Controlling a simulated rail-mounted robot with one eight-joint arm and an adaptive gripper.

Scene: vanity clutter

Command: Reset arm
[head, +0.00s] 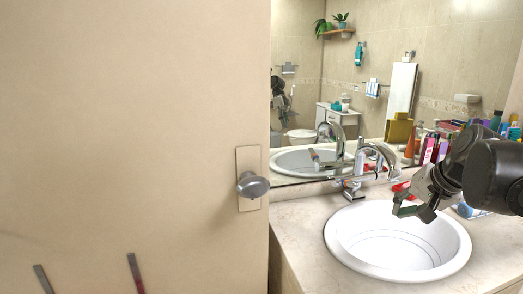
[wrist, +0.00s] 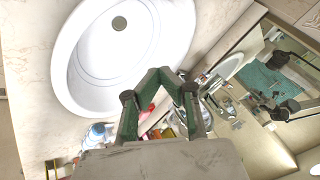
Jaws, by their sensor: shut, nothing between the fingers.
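My gripper (head: 410,208) hangs over the right rear part of the white sink basin (head: 372,252) in the head view. It is shut and holds nothing. In the wrist view its green-grey fingers (wrist: 157,78) come together at the sink's edge, and the basin (wrist: 105,55) with its drain lies beyond them. My dark arm reaches in from the right edge of the head view.
A chrome faucet (head: 378,160) stands behind the sink. Several bottles, among them an orange one (head: 410,147), crowd the right rear counter. A door with a knob (head: 252,185) fills the left. The front counter (head: 306,262) is clear.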

